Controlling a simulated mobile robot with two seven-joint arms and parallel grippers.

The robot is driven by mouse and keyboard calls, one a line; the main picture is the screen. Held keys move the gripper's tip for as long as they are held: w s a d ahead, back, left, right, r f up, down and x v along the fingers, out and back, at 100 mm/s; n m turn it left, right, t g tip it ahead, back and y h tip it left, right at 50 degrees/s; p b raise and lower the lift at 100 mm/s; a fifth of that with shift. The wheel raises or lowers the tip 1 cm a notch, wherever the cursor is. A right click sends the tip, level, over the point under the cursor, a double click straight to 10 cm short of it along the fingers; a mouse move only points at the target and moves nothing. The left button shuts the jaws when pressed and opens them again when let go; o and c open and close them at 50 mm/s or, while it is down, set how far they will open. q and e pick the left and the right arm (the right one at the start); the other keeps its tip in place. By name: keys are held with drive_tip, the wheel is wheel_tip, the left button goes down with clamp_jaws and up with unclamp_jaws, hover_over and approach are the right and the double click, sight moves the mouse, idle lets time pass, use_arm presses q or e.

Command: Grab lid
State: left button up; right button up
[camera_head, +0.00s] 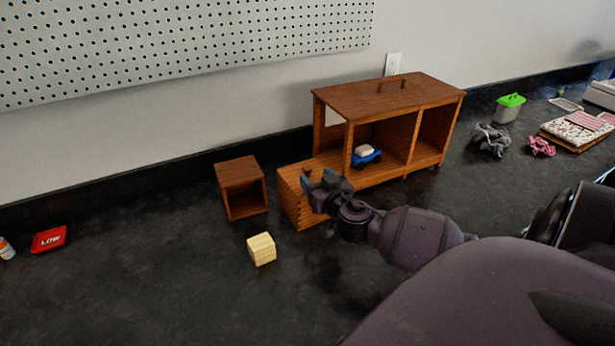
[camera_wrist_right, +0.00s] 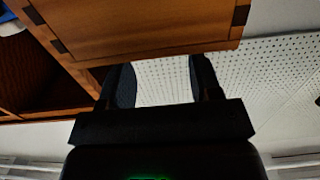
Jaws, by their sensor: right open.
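A wooden cabinet with open compartments (camera_head: 437,137) stands against the wall. My right gripper (camera_head: 326,183) is open and empty beside this lower section, below the level of the top. In the right wrist view, the open fingers (camera_wrist_right: 165,85) are beneath a close wooden panel (camera_wrist_right: 150,25), with a gap between them; contact cannot be told. My left gripper is not in view.
A blue toy car (camera_head: 367,158) sits inside the cabinet. A small open wooden box (camera_head: 241,172) and a pale cube (camera_head: 262,249) stand to the left. A green-lidded container (camera_head: 510,108) and crumpled cloths (camera_head: 492,139) lie right.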

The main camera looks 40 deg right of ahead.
sight(310, 169)
drive_tip(key=shift+x, duration=2.5)
drive_tip(key=shift+d+r, duration=0.1)
drive_tip(key=shift+r, duration=0.1)
drive_tip(key=c, duration=1)
